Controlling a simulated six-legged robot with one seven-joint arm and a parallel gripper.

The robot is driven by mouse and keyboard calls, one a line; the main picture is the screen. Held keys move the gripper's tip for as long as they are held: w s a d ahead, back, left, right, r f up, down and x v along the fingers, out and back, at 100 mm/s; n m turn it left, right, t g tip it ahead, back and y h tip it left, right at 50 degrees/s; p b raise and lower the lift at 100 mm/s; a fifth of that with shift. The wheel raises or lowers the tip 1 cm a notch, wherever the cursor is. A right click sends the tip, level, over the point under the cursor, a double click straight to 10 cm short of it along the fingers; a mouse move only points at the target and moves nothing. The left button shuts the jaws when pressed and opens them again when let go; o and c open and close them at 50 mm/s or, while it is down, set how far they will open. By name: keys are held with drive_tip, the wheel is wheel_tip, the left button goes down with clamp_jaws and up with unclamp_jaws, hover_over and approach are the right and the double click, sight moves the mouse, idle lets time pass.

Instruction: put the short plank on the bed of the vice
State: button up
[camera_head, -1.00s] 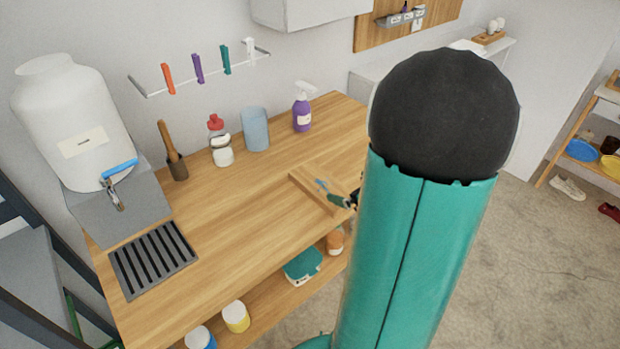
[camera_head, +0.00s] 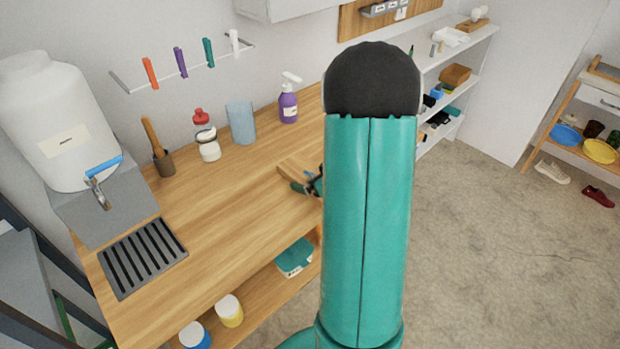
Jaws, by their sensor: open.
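A light wooden piece (camera_head: 291,172) lies on the workbench near its right end, partly hidden; it may be the short plank, but I cannot tell its full length. My gripper (camera_head: 306,187), small, dark and green, shows beside and over this piece. My upright teal arm link covers much of it. The gripper is open, and I see nothing held in it. I cannot make out a vice or its bed; my arm hides the bench's right end.
The bench's middle is clear.

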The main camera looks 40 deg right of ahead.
drive_tip(key=shift+x, duration=0.85)
drive_tip(key=c, duration=1.1)
drive_tip(key=shift+c, duration=0.3)
drive_tip(key=shift+r, duration=0.15)
